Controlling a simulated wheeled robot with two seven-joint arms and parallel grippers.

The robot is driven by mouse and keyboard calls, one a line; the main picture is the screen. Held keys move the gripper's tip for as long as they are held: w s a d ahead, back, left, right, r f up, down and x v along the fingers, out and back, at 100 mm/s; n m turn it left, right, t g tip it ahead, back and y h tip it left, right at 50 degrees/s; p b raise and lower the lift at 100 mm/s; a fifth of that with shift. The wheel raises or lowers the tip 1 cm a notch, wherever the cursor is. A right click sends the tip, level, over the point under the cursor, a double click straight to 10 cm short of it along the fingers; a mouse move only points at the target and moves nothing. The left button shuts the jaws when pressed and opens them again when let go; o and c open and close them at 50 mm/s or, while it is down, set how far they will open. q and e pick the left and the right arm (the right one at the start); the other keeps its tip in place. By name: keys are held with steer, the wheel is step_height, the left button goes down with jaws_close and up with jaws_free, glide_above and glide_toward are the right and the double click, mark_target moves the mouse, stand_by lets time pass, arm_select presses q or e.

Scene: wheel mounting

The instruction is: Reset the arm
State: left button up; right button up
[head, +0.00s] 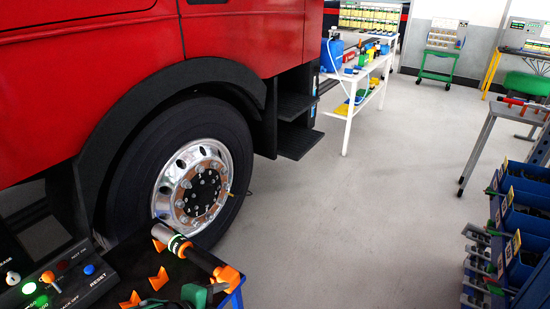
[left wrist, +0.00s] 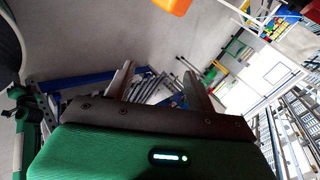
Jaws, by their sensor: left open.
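My left gripper (left wrist: 157,70) is open in the left wrist view. Its two dark fingers stand apart with nothing between them. In the head view, a green and dark piece (head: 195,294) shows at the bottom edge, too cut off to tell what it is. My right gripper is not seen. The truck wheel (head: 195,185), with a silver hub and several nuts, sits under the red truck's black fender.
A control panel (head: 65,285) with buttons is at the lower left. Blue bins (head: 522,225) stand in a rack at the right. A white table (head: 352,85) with coloured items is at the back. The grey floor (head: 350,220) between is clear.

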arm_select(q)
steer(key=s+a+f+n+g+y, duration=0.25)
steer(key=s+a+f+n, duration=0.2)
steer(key=s+n, duration=0.45)
steer(key=s+a+f+n+g+y, duration=0.25)
steer(key=s+a+n, duration=0.35)
steer(key=n, duration=0.4)
step_height(320, 180, down, 31)
steer(key=s+g+p, duration=0.1)
steer(key=s+p, duration=0.1)
steer(key=s, duration=0.1)
steer(key=s+a+f+g+p, duration=0.1)
steer(key=s+a+f, duration=0.2)
steer(key=s+f, duration=1.4)
steer(key=shift+s+p, duration=0.35)
steer(key=shift+s, duration=0.45)
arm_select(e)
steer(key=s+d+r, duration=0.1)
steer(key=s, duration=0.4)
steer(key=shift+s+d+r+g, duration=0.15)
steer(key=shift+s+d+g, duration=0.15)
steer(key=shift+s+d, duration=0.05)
arm_select(q)
steer(key=shift+f, duration=0.1)
